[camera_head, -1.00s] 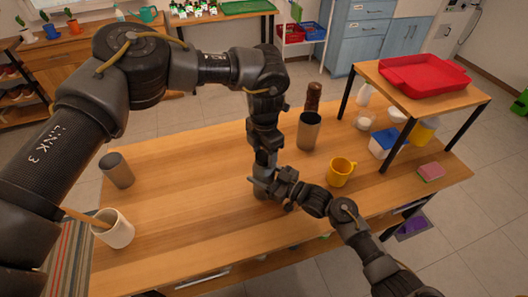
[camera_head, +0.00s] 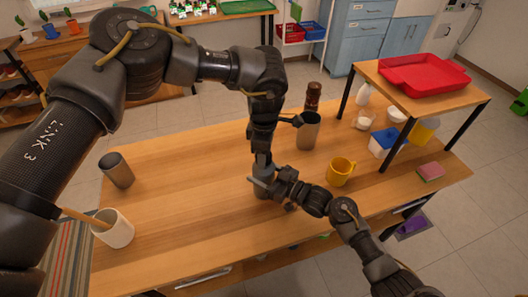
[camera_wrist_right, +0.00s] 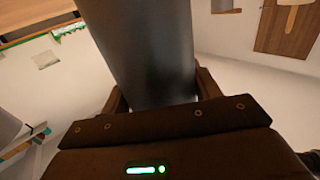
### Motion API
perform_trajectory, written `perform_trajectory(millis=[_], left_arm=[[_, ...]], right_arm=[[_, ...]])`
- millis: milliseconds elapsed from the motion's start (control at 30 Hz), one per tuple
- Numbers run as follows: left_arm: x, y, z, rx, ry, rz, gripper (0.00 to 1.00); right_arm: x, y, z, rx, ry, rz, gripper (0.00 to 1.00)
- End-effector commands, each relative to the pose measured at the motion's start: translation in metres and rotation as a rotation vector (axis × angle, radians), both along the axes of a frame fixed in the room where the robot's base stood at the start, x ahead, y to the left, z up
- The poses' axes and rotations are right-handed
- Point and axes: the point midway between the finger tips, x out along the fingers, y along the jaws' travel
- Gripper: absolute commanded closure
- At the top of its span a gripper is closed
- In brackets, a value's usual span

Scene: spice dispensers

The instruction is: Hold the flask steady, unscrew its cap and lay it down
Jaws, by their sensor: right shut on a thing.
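The flask is a grey metallic cylinder, seen close up in the right wrist view (camera_wrist_right: 148,50). My right gripper (camera_wrist_right: 158,98) is shut on it, one finger on each side. In the head view my right gripper (camera_head: 271,186) reaches in from the right at the table's middle, where the flask is mostly hidden by my arms. My left gripper (camera_head: 262,150) points down right above that spot. Its fingertips are not clear, so I cannot tell whether it is open or shut. The flask's cap is not visible.
A dark tumbler (camera_head: 309,132) stands close right of my left wrist, with a brown grinder (camera_head: 313,96) behind. A yellow mug (camera_head: 341,171) is near my right arm. A grey cup (camera_head: 117,170) and white crock (camera_head: 113,230) stand left. The table's (camera_head: 185,200) left-centre is clear.

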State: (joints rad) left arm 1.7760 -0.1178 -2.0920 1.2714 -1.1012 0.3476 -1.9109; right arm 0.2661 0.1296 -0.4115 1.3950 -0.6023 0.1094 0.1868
Motion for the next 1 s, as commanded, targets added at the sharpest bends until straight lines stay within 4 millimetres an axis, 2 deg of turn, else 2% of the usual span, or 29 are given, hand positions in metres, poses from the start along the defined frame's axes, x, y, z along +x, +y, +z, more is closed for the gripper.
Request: perform_trajectory(millis=[33,267,433,700,800,1000], left_arm=[[0.0000,-0.0001,-0.0001,0.000,0.000,0.001,0.56],[0.0000,-0.0001,-0.0001,0.000,0.000,0.002,0.86],[0.0001,-0.0007,0.0000,-0.003,0.000,0.090,0.86],[0.0005,0.0000,0.0002,-0.002,0.003,0.610,0.86],[0.0009,0.0003,0.0007,-0.001,0.002,0.738,0.87],[0.0010,0.0003,0.0012,-0.001,0.001,0.809,0.87]], right_arm=[[0.0001,-0.0003,-0.0004,-0.001,0.000,0.000,0.79],[0.0001,-0.0003,-0.0004,-0.001,0.000,0.000,0.79],[0.0001,-0.0002,-0.0004,-0.001,0.000,-0.001,0.79],[0.0003,-0.0004,-0.0005,-0.001,0.001,-0.002,0.79],[0.0003,-0.0004,-0.0005,-0.001,0.001,-0.002,0.79],[0.0004,-0.0006,-0.0005,-0.001,0.001,-0.002,0.79]])
